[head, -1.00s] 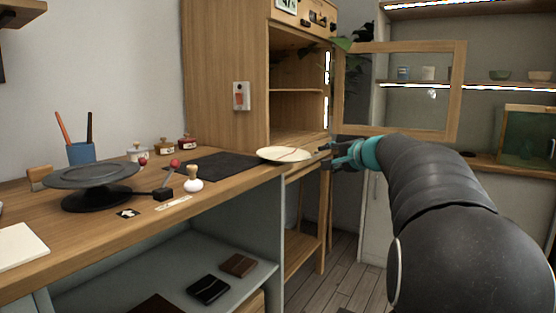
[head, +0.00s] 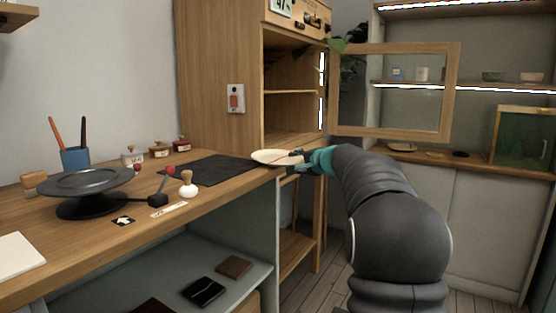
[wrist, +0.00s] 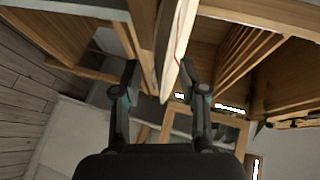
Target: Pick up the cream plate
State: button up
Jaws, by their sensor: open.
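The cream plate (head: 272,157) lies at the right end of the wooden worktop, its rim overhanging the edge, in the head view. A thin red line runs across it. My gripper (head: 302,160) is at the plate's right rim, level with it. In the wrist view the plate (wrist: 174,50) shows nearly edge-on, its rim between the two open fingers of my gripper (wrist: 158,75). The right-hand finger is close to the plate's face; I cannot tell whether it touches. The fingers are not closed on it.
A dark mat (head: 212,170) lies left of the plate. A black turntable (head: 85,182), a wooden-handled stamp (head: 188,184) and small lidded jars (head: 158,150) stand further left. A tall wooden cabinet (head: 222,75) rises behind the plate, its glazed door (head: 395,90) open to the right.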

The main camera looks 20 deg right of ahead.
jog(key=shift+w, duration=0.1)
grip_shut()
dwell(0.3)
jog(key=shift+r, duration=0.8)
notch_tip(320, 180, up, 2)
jog(key=shift+r+p, duration=0.1)
jog(key=shift+p, duration=0.4)
jog(key=s+d+b, duration=0.2)
jog(key=s+b, duration=0.2)
jog(key=s, duration=1.4)
jog(key=shift+d, duration=0.25)
